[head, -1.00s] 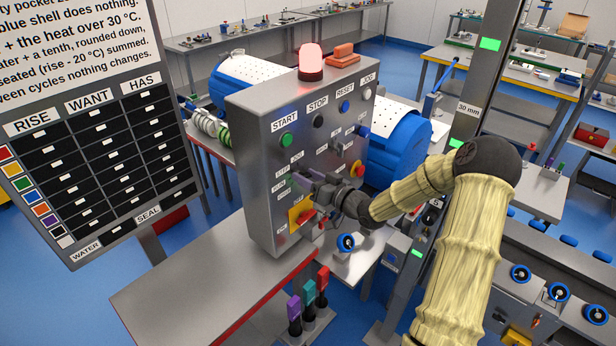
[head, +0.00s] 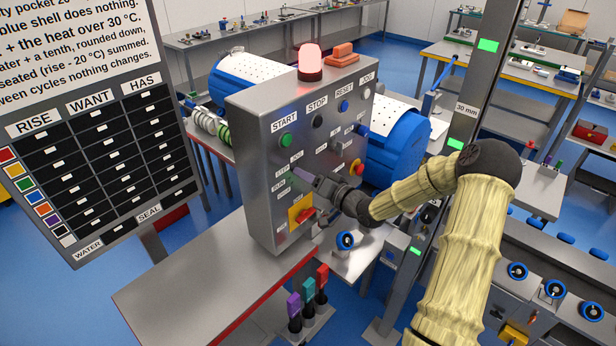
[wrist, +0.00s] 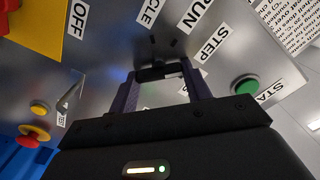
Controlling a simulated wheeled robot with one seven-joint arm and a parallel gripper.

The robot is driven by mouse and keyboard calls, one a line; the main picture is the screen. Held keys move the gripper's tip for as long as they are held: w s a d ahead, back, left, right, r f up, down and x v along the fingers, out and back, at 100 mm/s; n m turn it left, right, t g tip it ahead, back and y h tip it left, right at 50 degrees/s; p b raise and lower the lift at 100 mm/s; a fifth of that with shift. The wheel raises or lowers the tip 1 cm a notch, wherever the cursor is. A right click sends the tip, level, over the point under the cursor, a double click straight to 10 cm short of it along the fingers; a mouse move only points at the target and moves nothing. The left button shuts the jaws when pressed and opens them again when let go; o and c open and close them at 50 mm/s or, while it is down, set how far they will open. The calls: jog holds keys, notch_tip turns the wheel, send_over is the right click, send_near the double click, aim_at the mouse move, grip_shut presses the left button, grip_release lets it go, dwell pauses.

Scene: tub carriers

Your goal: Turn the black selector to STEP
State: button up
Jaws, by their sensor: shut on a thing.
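The black selector (wrist: 156,73) is a dark bar low on the grey control panel, seen between my two purplish fingertips in the wrist view. My gripper (head: 298,174) reaches the panel face from the right in the head view, and it fills the lower middle of the wrist view (wrist: 160,80). It is shut on the selector. The STEP label (wrist: 208,45) lies right of the fingers in the wrist view, beside the RUN label (wrist: 200,14). Which label the selector points to cannot be told, as my fingers partly cover it.
The panel (head: 253,150) also carries a green START button (head: 286,140), a red handle on a yellow plate (head: 305,215) below my gripper, and a red-and-yellow knob (head: 357,168) to the right. A lit red beacon (head: 311,60) stands on top.

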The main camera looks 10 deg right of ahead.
jog(key=shift+d, duration=0.1)
jog(key=o, duration=1)
jog(key=shift+c, duration=0.2)
jog(key=b+v, duration=0.5)
jog(key=v, duration=1.2)
jog(key=shift+s+d, duration=0.1)
